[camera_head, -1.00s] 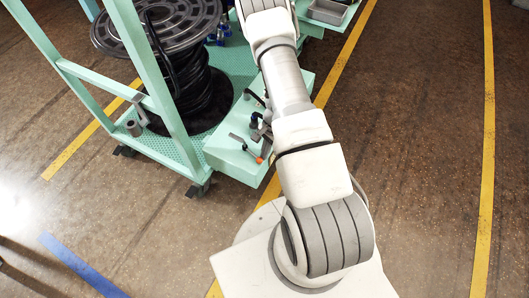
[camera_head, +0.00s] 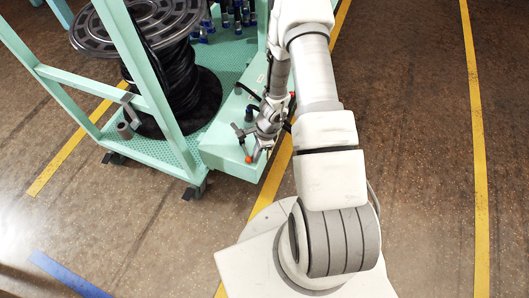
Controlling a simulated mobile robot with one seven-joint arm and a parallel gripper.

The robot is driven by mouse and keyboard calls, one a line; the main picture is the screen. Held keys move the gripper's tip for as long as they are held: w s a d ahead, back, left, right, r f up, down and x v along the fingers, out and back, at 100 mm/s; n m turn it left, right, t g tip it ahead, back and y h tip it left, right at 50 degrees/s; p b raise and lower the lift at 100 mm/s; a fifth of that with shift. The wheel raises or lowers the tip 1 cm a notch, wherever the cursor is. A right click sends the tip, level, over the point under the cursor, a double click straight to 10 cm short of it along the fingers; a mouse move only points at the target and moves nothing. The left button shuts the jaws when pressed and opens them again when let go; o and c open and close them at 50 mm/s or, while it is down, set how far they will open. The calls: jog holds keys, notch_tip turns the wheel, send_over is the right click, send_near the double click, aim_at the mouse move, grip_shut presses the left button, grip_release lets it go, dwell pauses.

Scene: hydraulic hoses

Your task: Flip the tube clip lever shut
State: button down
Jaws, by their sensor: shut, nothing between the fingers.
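The tube clip is a small dark fixture on the green bench ledge (camera_head: 222,158), mostly hidden behind my gripper. A small orange tip (camera_head: 248,159), which looks like the end of its lever, shows at the ledge's front edge. My gripper (camera_head: 257,148) points down over the fixture, just above and beside the orange tip. It is shut and looks empty. I cannot tell whether it touches the lever or how far the lever is turned.
A hose reel (camera_head: 180,85) with black hose stands inside the green frame (camera_head: 125,50) to the left. Several blue-ended fittings (camera_head: 238,12) stand behind. Yellow lines (camera_head: 479,160) mark the floor. The floor at right is clear.

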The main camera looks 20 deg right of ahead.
aim_at(246, 160)
jog(key=shift+s+a+b, duration=0.15)
jog(key=shift+a+b, duration=0.75)
jog(key=shift+a, duration=0.8)
jog(key=p+v, duration=0.8)
jog(key=v, duration=0.2)
jog(key=shift+s, duration=0.4)
